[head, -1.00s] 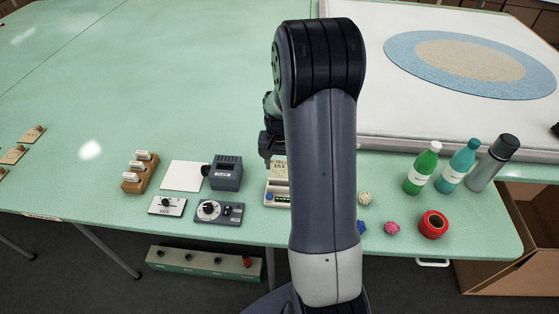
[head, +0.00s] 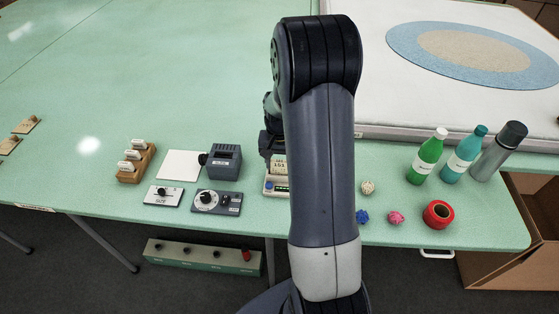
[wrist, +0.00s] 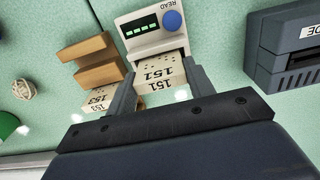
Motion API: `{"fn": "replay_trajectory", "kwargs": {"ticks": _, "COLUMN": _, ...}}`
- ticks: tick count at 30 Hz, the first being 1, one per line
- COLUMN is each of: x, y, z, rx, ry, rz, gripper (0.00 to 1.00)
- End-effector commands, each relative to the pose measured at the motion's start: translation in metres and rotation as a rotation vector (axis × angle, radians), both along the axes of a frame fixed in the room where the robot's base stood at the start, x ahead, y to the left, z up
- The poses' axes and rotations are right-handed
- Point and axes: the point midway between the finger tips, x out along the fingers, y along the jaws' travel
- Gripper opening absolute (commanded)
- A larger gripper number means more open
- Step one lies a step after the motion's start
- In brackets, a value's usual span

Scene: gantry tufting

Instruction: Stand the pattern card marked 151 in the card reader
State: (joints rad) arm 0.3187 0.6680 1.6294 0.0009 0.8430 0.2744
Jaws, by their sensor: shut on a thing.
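My gripper (wrist: 163,88) is shut on the pattern card 151 (wrist: 160,74), a cream card with punched dots, one finger at each side. The card's far end meets the front part of the card reader (wrist: 148,44), a pale box with a blue button, a green display and the word READ. I cannot tell whether the card sits in a slot or just above it. In the head view the card (head: 279,166) shows over the reader (head: 273,186), partly hidden by my arm.
A wooden holder (wrist: 92,62) with a card marked 153 (wrist: 97,102) stands close beside the reader in the wrist view. A dark grey device (head: 225,161) stands left of the reader. Yarn balls (head: 368,187), a red roll (head: 438,214) and bottles (head: 430,160) stand to the right.

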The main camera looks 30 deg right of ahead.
Motion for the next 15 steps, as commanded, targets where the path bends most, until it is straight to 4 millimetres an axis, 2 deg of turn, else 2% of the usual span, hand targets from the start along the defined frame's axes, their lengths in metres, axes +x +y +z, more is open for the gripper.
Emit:
{"fn": "replay_trajectory", "kwargs": {"ticks": 2, "x": 0.0, "y": 0.0, "z": 0.0002, "rx": 0.0, "ry": 0.0, "rz": 0.0, "gripper": 0.28}}
{"fn": "replay_trajectory", "kwargs": {"ticks": 3, "x": 0.0, "y": 0.0, "z": 0.0002, "rx": 0.0, "ry": 0.0, "rz": 0.0, "gripper": 0.54}}
{"fn": "replay_trajectory", "kwargs": {"ticks": 11, "x": 0.0, "y": 0.0, "z": 0.0002, "rx": 0.0, "ry": 0.0, "rz": 0.0, "gripper": 0.75}}
{"fn": "replay_trajectory", "kwargs": {"ticks": 15, "x": -0.0001, "y": 0.0001, "z": 0.0002, "rx": 0.0, "ry": 0.0, "rz": 0.0, "gripper": 0.76}}
